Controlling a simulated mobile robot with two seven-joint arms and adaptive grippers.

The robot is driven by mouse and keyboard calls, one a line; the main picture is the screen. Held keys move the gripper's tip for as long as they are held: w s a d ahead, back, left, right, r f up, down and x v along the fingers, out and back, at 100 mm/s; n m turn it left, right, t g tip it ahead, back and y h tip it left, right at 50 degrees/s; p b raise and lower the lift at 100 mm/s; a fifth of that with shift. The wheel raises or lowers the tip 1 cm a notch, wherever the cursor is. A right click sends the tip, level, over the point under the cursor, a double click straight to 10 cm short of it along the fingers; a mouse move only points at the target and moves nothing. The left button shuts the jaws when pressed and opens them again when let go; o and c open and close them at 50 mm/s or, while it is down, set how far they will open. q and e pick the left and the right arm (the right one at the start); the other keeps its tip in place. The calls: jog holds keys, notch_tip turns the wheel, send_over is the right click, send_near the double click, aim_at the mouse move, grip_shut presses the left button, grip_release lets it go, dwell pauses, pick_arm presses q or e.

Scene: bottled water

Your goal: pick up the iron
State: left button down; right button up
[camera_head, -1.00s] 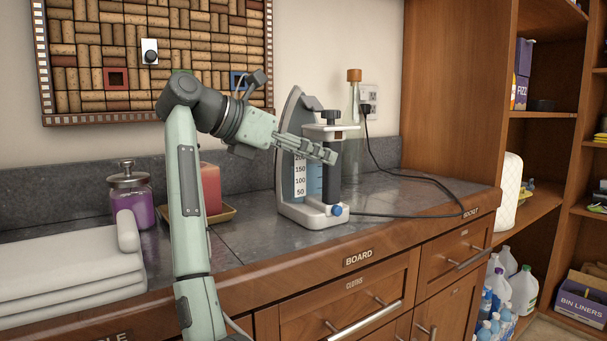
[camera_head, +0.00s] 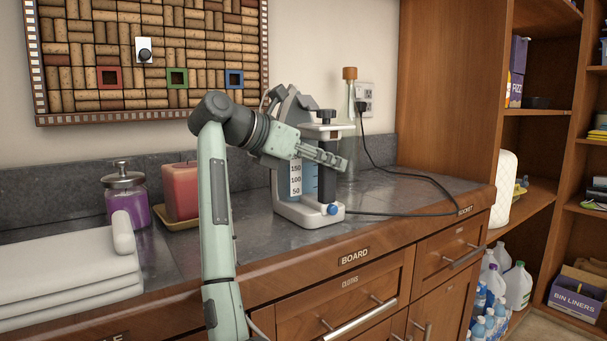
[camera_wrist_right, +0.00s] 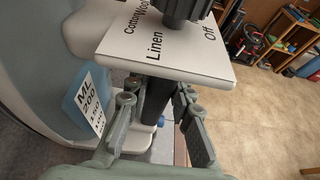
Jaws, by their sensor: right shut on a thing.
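The iron (camera_head: 300,212) stands upright on its heel on the grey countertop, with a white and grey body, a blue water tank with a number scale and a dark handle (camera_head: 327,183). Its cord runs right along the counter to the wall socket. My right gripper (camera_head: 333,161) reaches it from the left and is shut on the handle, just below the white top with the black knob. In the right wrist view, the fingers (camera_wrist_right: 160,108) lie either side of the dark handle, under the white fabric-setting plate (camera_wrist_right: 165,55). My left gripper is not in view.
A purple jar (camera_head: 126,190), a red candle on a tray (camera_head: 180,190) and folded white cloths (camera_head: 65,262) stand to the left. A glass bottle with a cork-coloured cap (camera_head: 350,75) stands behind the iron. Shelves are at the right. The counter right of the iron holds only the cord.

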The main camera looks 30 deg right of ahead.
grip_shut()
jog(key=shift+r, duration=0.25)
jog(key=shift+r, duration=0.1)
